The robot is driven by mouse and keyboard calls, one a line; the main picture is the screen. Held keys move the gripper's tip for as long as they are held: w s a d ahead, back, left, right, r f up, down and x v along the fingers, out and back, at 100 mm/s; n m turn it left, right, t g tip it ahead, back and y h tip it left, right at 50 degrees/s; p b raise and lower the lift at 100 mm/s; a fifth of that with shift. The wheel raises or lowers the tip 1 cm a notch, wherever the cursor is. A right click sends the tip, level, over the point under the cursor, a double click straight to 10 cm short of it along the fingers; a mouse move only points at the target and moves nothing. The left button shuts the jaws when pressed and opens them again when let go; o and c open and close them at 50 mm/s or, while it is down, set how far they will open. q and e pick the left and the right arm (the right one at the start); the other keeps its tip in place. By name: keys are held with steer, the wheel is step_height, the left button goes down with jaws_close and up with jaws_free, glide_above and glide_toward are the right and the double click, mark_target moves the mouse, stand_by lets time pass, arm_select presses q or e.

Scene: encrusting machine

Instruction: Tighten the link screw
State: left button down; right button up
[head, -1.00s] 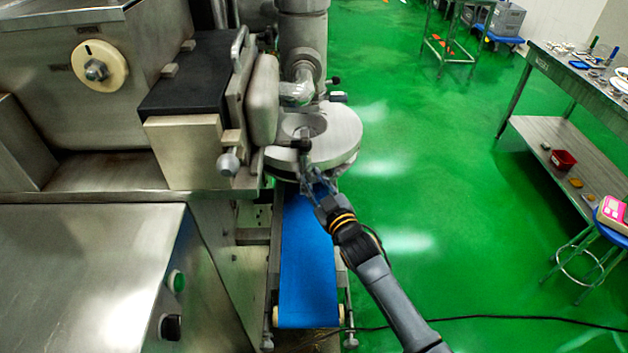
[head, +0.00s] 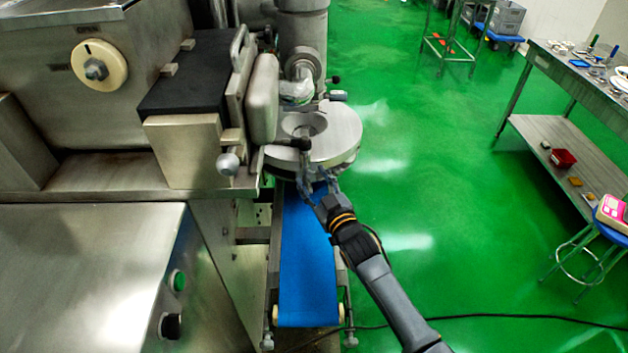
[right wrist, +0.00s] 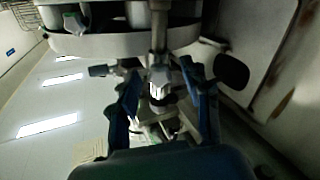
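My right gripper (head: 318,178) is at the front lower edge of the machine's round metal disc (head: 338,140), above the blue conveyor belt. In the right wrist view, the two blue fingers of the gripper (right wrist: 165,92) stand apart. A metal rod with a ribbed, knob-like fitting (right wrist: 160,75) lies between and beyond them; it looks like the link screw, but I cannot be sure. I see no clear finger contact with it. In the head view, the fingers and disc hide this fitting. My left gripper is not in view.
The blue conveyor belt (head: 307,265) runs below my right gripper. The steel machine body (head: 90,260) fills the left side. A dark handle (right wrist: 231,70) is close to the right finger in the wrist view. Green floor (head: 430,190) is open to the right, before a steel table (head: 575,75).

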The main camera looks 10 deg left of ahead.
steer(key=v, duration=1.2)
steer(key=shift+d, duration=0.1)
